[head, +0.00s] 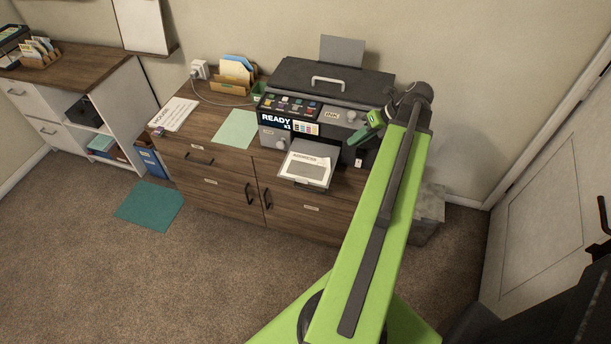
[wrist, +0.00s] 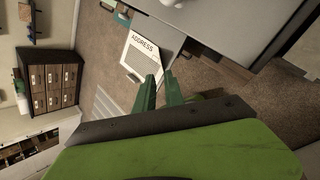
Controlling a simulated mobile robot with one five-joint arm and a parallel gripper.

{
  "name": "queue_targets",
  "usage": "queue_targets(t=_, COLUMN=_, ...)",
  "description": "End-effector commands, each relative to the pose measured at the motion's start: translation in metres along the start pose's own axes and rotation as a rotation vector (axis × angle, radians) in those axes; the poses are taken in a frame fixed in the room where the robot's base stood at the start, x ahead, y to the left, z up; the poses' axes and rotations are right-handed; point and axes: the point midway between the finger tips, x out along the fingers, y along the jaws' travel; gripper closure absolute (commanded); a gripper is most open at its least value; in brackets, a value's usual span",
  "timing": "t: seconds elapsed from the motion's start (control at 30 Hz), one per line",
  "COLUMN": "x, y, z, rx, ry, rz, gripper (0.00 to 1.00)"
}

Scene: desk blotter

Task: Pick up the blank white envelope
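A white envelope-like sheet (head: 305,163) lies on the printer's front tray, with printing that reads like "ADDRESS" and a grey panel below it. It also shows in the wrist view (wrist: 134,62), just beyond my fingertips. I see no plainly blank white envelope lying loose. My gripper (head: 353,142) is in front of the printer's right side, up and to the right of the sheet. In the wrist view my gripper (wrist: 160,79) has its two green fingers apart with nothing between them.
The black and grey printer (head: 330,88) stands on a wooden cabinet (head: 225,180). A pale green mat (head: 236,129) and a printed white sheet (head: 175,114) lie left of it. A letter holder (head: 233,82) stands behind. A teal mat (head: 150,205) lies on the open carpet.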

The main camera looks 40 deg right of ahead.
Motion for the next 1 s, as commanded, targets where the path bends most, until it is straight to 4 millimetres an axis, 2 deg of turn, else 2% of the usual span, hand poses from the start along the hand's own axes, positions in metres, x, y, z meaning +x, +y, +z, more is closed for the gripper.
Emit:
queue_targets(t=0.03, x=0.024, y=-0.005, z=-0.004, rx=-0.003, ry=0.001, rz=0.001, gripper=0.86)
queue_targets(t=0.2, x=0.061, y=-0.004, z=-0.003, rx=-0.004, ry=0.002, rz=0.001, gripper=0.86)
queue_targets(t=0.33, x=0.073, y=-0.002, z=-0.002, rx=-0.002, ry=0.001, rz=0.000, gripper=0.86)
queue_targets(t=0.57, x=0.077, y=0.000, z=0.000, rx=-0.003, ry=0.001, rz=0.000, gripper=0.86)
queue_targets(t=0.83, x=0.123, y=-0.003, z=-0.002, rx=-0.005, ry=0.003, rz=0.001, gripper=0.86)
queue_targets(t=1.0, x=0.127, y=0.000, z=0.001, rx=-0.003, ry=0.002, rz=0.000, gripper=0.86)
